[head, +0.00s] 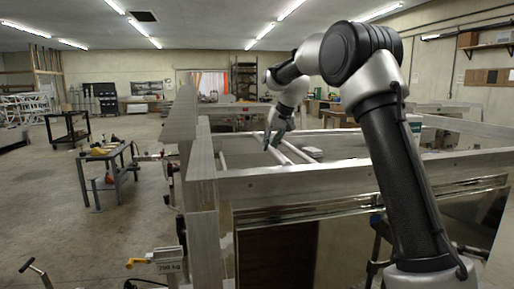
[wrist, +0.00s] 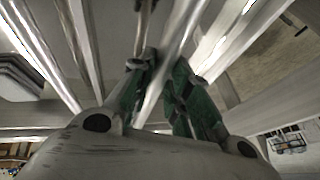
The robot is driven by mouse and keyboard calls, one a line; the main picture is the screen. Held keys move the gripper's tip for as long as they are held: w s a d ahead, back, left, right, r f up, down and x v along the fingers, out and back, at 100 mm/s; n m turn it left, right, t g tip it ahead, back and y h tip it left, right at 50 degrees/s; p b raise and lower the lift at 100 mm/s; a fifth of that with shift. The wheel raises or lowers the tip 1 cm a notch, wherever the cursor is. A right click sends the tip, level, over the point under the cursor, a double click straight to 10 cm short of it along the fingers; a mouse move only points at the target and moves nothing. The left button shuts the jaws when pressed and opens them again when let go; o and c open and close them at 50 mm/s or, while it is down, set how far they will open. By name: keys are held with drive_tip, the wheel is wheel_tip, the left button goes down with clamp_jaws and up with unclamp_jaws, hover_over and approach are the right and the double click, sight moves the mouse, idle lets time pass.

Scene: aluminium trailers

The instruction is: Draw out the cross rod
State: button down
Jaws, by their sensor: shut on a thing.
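My gripper (head: 268,144) reaches down inside the aluminium trailer frame (head: 290,181) in the head view. In the wrist view its two green fingers (wrist: 160,78) are closed around a slim shiny metal rod (wrist: 170,58), which I take to be the cross rod. The rod runs between the fingers, from the lower middle toward the top of the view. In the head view pale rods cross the frame by the gripper, and I cannot tell for sure which one is held. The rod's ends are hidden or too small to tell.
More pale bars lie beside the held rod in the wrist view. Tall frame posts (head: 201,165) stand on the left. A tool table (head: 108,156) stands farther left, with open floor around it.

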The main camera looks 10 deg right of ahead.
drive_tip(key=d, duration=0.3)
drive_tip(key=shift+d, duration=0.3)
drive_tip(key=shift+r, duration=0.1)
wheel_tip(320, 180, up, 9)
idle(1.1)
